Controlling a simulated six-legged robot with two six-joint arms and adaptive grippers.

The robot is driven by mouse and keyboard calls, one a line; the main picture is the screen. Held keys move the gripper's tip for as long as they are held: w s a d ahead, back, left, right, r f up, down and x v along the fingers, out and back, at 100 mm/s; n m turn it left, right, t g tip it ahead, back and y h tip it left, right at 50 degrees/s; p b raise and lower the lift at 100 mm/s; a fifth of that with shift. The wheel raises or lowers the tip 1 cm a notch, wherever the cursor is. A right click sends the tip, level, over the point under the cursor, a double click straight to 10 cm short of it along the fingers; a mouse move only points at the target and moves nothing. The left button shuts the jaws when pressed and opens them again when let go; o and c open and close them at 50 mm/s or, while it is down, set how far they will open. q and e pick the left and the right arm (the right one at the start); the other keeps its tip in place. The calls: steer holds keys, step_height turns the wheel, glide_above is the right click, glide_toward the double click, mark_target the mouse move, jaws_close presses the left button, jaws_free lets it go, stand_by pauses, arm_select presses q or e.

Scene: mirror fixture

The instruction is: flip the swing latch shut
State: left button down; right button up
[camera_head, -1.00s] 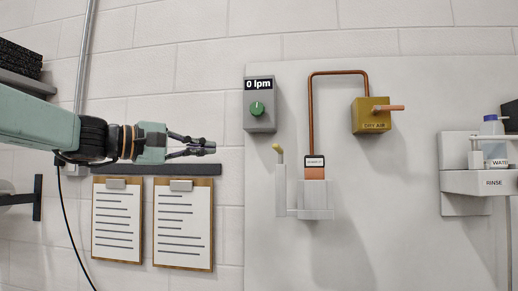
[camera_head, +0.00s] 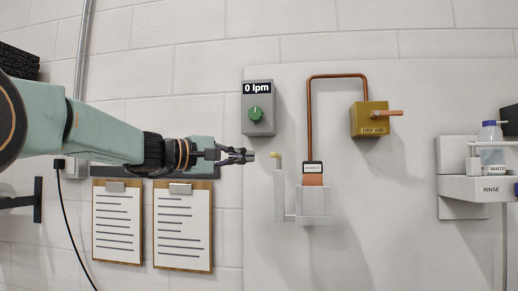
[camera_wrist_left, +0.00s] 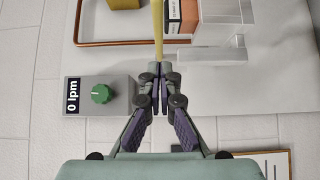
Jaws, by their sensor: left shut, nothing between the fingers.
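The swing latch (camera_head: 280,196) is a pale upright arm with a yellow tip (camera_head: 276,155), standing left of a pale holder (camera_head: 314,205). A gap shows between the latch arm and the copper-coloured block (camera_head: 313,180) seated in the holder. My left gripper (camera_head: 250,156) is shut and empty, pointing right, with its fingertips just left of the yellow tip. In the left wrist view the yellow tip (camera_wrist_left: 158,30) lies straight ahead of my closed fingertips (camera_wrist_left: 160,72); whether they touch is unclear. My right gripper is out of view.
A grey box with a green knob (camera_head: 256,114) reads 0 lpm, just above my gripper. A copper tube (camera_head: 311,120) rises from the block's top toward the DRY AIR box (camera_head: 370,119). Clipboards (camera_head: 183,228) hang below my arm. A rinse shelf (camera_head: 470,188) is at right.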

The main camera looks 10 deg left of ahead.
mark_target(277, 156)
arm_select(q)
steer(key=d, duration=0.4)
steer(key=shift+s+p, duration=0.1)
steer(key=shift+p, duration=0.2)
steer(key=shift+w+a+f, duration=0.15)
steer(key=shift+w+a, duration=0.05)
steer(key=shift+w, duration=0.05)
